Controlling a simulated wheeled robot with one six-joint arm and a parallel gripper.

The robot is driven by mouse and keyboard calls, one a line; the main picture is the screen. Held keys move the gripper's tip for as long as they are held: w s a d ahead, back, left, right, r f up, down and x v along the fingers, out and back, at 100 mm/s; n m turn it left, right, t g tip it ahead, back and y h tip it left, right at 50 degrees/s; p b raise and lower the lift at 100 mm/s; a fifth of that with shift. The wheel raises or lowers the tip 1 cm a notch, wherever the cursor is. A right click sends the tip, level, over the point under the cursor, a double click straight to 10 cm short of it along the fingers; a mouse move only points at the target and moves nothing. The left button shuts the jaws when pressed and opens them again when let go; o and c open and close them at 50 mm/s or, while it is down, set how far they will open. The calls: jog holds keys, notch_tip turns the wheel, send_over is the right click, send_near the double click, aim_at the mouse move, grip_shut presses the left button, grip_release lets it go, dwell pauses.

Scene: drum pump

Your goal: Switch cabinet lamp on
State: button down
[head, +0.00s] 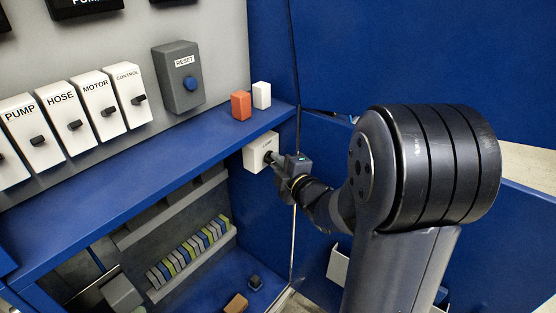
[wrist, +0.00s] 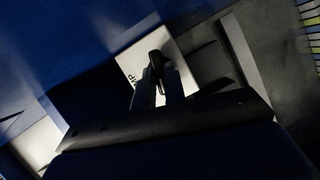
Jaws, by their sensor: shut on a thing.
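The fingers and my wrist hide part of the knob in the head view. I cannot tell the knob's on or off position.
White breakers labelled PUMP, HOSE, MOTOR and CONTROL (head: 128,94) and a grey RESET box (head: 180,77) sit on the panel above. An orange block (head: 241,106) and a white block (head: 262,95) stand on the blue ledge (head: 150,160). A terminal row (head: 190,250) lies below. A blue door (head: 400,50) is at right.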

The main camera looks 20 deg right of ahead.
jog(key=m+p, duration=0.1)
jog(key=p, duration=0.1)
jog(key=m+g+p, duration=0.1)
jog(key=m+p, duration=0.1)
jog(key=m+g+p, duration=0.1)
jog(key=p, duration=0.1)
jog(key=shift+r+y, duration=0.25)
jog(key=shift+y, duration=0.15)
jog(key=shift+m+p, duration=0.3)
jog(key=shift+p, duration=0.05)
jog(key=c, duration=1.5)
grip_release()
jog(key=shift+o, duration=0.2)
jog(key=p+v, duration=0.1)
jog(key=v, duration=0.9)
jog(key=shift+s+d+r, duration=0.2)
jog(key=shift+s+d, duration=0.05)
